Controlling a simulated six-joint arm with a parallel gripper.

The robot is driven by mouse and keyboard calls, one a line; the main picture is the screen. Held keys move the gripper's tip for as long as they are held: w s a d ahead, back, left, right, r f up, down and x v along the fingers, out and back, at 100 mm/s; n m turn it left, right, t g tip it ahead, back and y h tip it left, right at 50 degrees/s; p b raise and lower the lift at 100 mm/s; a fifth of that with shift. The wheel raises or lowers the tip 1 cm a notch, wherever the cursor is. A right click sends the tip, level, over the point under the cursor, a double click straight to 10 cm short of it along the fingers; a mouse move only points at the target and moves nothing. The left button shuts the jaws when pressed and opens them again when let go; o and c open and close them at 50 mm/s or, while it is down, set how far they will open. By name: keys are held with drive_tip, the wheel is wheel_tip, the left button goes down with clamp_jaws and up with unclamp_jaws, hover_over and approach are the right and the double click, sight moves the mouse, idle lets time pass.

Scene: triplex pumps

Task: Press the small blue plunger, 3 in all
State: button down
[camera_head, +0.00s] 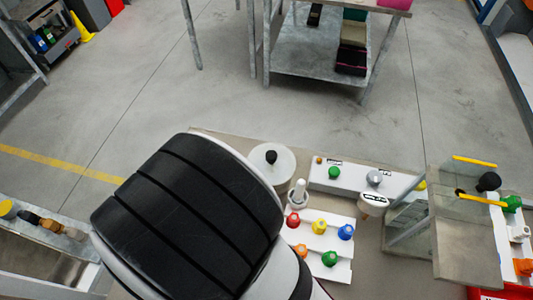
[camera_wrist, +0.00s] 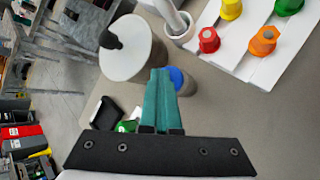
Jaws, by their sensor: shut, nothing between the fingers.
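In the wrist view, a small blue-topped grey cylinder, which looks like the small blue plunger (camera_wrist: 178,76), stands on the bench just beyond my gripper. My gripper (camera_wrist: 160,73) has teal fingers shut together with nothing between them. The fingertips overlap the left side of the blue top in the picture; I cannot tell whether they touch it. The fingers hide part of the cylinder. In the head view my arm covers this spot, so neither the gripper nor the plunger shows there.
A white disc with a black knob (camera_head: 271,164) and a white post in a cup (camera_head: 299,193) stand nearby. A white stepped rack (camera_head: 327,232) holds several coloured knobs. A white panel (camera_head: 347,180) lies behind it. A dark open box (camera_wrist: 106,112) sits beside the fingers.

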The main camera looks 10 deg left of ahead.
drive_tip(key=shift+r, duration=1.25)
drive_tip(key=shift+r, duration=2.5)
drive_tip(key=shift+r, duration=0.1)
wheel_tip(320, 180, up, 4)
drive_tip(key=shift+f, duration=0.15)
drive_tip(key=shift+f, duration=4.45)
